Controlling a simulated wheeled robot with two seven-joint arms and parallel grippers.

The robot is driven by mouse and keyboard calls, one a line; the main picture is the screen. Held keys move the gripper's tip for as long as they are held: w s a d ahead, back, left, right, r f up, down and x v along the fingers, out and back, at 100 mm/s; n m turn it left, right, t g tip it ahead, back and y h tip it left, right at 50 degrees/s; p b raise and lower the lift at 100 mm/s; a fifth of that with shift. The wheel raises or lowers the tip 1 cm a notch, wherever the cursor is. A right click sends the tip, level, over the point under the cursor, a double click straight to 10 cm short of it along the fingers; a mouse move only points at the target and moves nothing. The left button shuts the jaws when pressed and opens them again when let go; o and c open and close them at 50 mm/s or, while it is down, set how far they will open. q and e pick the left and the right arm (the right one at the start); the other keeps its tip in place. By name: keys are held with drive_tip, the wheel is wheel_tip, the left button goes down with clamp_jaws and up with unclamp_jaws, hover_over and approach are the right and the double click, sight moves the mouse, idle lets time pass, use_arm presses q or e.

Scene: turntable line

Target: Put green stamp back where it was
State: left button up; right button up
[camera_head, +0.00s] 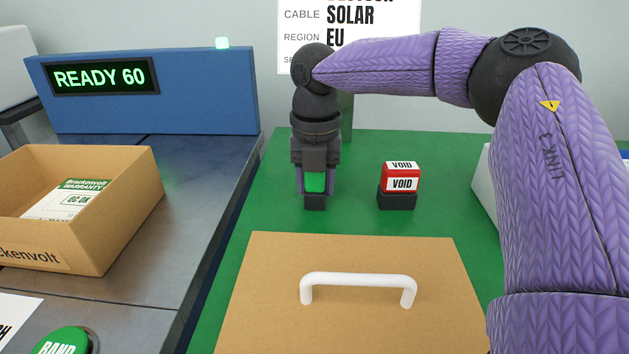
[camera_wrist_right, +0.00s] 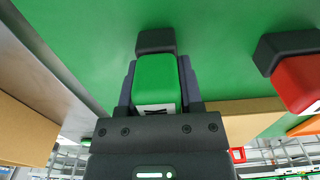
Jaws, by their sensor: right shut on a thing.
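The green stamp (camera_head: 315,183) is held upright between the fingers of my right gripper (camera_head: 315,188), over the green mat at centre. A black block (camera_head: 314,202) is directly under it; whether stamp and block touch I cannot tell. In the right wrist view the green stamp (camera_wrist_right: 155,78) fills the gap between the fingers, with the black block (camera_wrist_right: 155,41) just beyond it. My right gripper is shut on the stamp. Most of the stamp's faces are hidden by the gripper. My left gripper is not in view.
A red VOID stamp (camera_head: 401,177) stands on its own black block (camera_head: 397,202) to the right. A brown lid with a white handle (camera_head: 358,280) lies in front. An open carton (camera_head: 130,220) holding a QC OK card, a green button (camera_head: 66,342) and a READY 60 display (camera_head: 102,77) are left.

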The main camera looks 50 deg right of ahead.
drive_tip(key=shift+f, duration=0.1)
drive_tip(key=o, duration=0.9)
drive_tip(key=shift+o, duration=0.4)
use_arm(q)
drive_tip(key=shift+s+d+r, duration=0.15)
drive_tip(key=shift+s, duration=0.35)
use_arm(e)
wheel_tip(320, 180, up, 12)
drive_tip(key=p, duration=0.7)
drive_tip(key=shift+r+p, duration=0.2)
drive_tip(key=shift+p, duration=0.1)
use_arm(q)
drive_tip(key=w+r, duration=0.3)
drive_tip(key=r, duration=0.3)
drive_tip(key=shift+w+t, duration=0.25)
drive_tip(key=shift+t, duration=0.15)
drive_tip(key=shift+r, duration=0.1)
use_arm(e)
drive_tip(key=shift+f, duration=0.1)
